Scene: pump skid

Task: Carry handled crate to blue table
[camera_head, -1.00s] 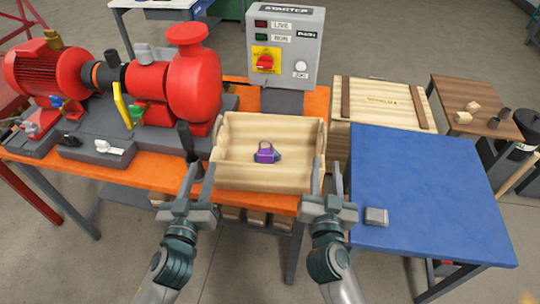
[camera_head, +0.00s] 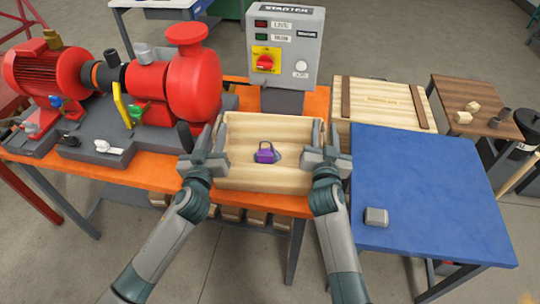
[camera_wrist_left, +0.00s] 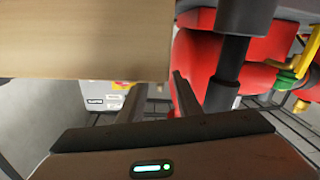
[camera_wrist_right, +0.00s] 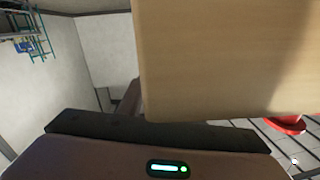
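The handled crate (camera_head: 270,178) is a light wooden open box standing on the orange table, with a purple padlock-like item (camera_head: 265,153) inside. My left gripper (camera_head: 207,140) is at the crate's left side wall and my right gripper (camera_head: 325,138) is at its right side wall. The fingers of both look spread; I cannot tell if they touch the crate. In the left wrist view a crate wall (camera_wrist_left: 85,40) fills the upper left. In the right wrist view a crate wall (camera_wrist_right: 225,60) hides part of the fingers. The blue table (camera_head: 430,180) stands to the right.
A grey block (camera_head: 376,217) sits at the blue table's left front; the rest of its top is clear. A red pump (camera_head: 193,85) and a dark lever (camera_head: 184,136) are close to my left gripper.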

